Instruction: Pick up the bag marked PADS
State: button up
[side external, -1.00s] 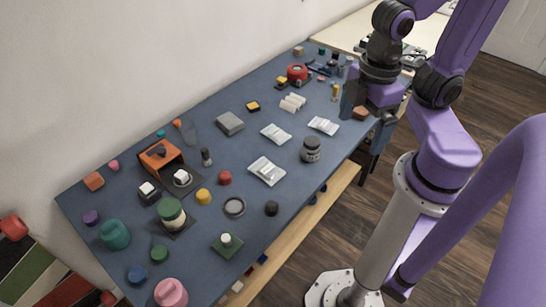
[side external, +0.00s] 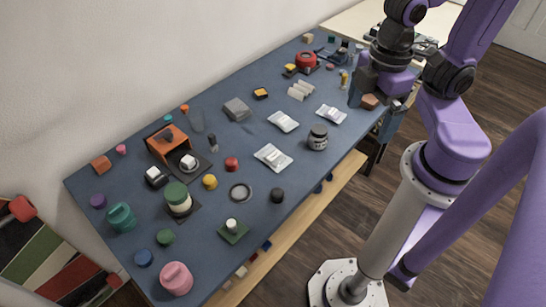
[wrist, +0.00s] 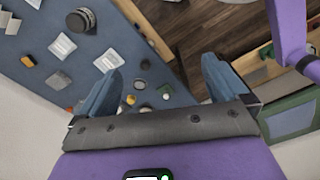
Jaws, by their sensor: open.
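Three small white bags with printed labels lie flat on the blue-grey table: a near one (side external: 273,157), a middle one (side external: 284,121) and a right one (side external: 331,114). The print is too small to read, so I cannot tell which is marked PADS. White bags also show in the wrist view, one just left of my left finger (wrist: 108,60) and one farther left (wrist: 62,46). My gripper (side external: 378,100) is open and empty, above the table's right end, to the right of the bags. In the wrist view its blue fingers (wrist: 163,75) are spread wide.
A dark lidded jar (side external: 318,138) stands close to the near and right bags. An orange holder (side external: 168,144) and several small coloured pieces crowd the left. The wooden front ledge (side external: 300,215) borders the floor.

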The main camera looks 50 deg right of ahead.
dwell(0.3)
jog(key=w+d+f+n+t+h, duration=0.3)
jog(key=w+f+n+t+h, duration=0.7)
jog(key=w, duration=0.3)
jog(key=w+a+f+n+t+y, duration=0.3)
jog(key=f+n+y, duration=0.1)
jog(key=f+n, duration=0.25)
jog(key=n+y, duration=0.5)
jog(key=n, duration=0.1)
send_near(275, 157)
jog(key=shift+x, duration=0.9)
jog(key=shift+w+f, duration=0.25)
jog(key=shift+w, duration=0.1)
jog(key=shift+x, duration=3.35)
jog(key=shift+d+r, duration=0.1)
jog(key=shift+c, duration=0.3)
